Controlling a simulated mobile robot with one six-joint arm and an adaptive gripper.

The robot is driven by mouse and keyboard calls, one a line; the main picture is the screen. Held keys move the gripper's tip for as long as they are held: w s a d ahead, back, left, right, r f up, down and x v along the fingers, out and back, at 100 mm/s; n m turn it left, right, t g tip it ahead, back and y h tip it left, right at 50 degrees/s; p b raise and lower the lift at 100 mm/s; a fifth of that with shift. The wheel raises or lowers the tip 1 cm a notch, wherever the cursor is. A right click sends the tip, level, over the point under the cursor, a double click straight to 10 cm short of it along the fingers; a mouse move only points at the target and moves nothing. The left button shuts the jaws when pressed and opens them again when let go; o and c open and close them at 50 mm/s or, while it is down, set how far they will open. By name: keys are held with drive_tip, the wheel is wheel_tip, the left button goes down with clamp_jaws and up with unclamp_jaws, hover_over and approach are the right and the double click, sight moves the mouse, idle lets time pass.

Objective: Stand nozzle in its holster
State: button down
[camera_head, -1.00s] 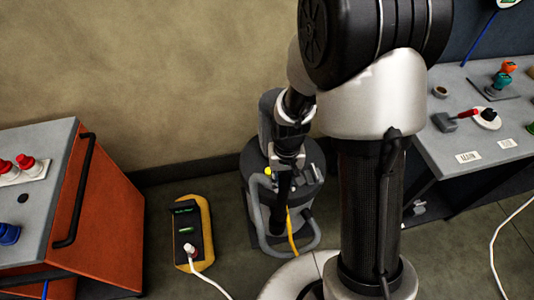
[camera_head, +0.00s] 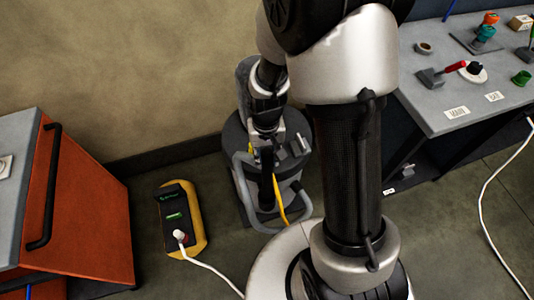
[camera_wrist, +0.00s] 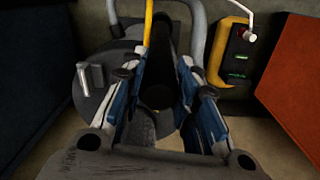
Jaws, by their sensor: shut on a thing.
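My gripper (camera_head: 266,145) reaches down over the grey and black vacuum machine (camera_head: 237,130) on the floor. In the wrist view my gripper (camera_wrist: 160,70) has its blue and white fingers on either side of a dark tube-shaped nozzle (camera_wrist: 157,96), shut on it. The nozzle (camera_head: 267,185) hangs about upright below the fingers in the head view, in front of the machine's body. A yellow hose (camera_head: 279,200) runs beside it. I cannot make out the holster clearly; the gripper and nozzle cover part of the machine.
A yellow-edged power box (camera_head: 183,215) with a white plug lies left of the machine. An orange cabinet (camera_head: 85,215) stands at the left. A grey workbench (camera_head: 440,100) with tools is at the right. A grey lever block (camera_wrist: 92,76) sits on the machine's top.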

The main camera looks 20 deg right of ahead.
drive_tip(key=shift+f, duration=0.15)
drive_tip(key=shift+f+b, duration=0.35)
drive_tip(key=shift+b, duration=0.05)
drive_tip(key=shift+f, duration=0.15)
idle(0.4)
drive_tip(key=shift+f+b, duration=0.3)
drive_tip(key=shift+b, duration=0.05)
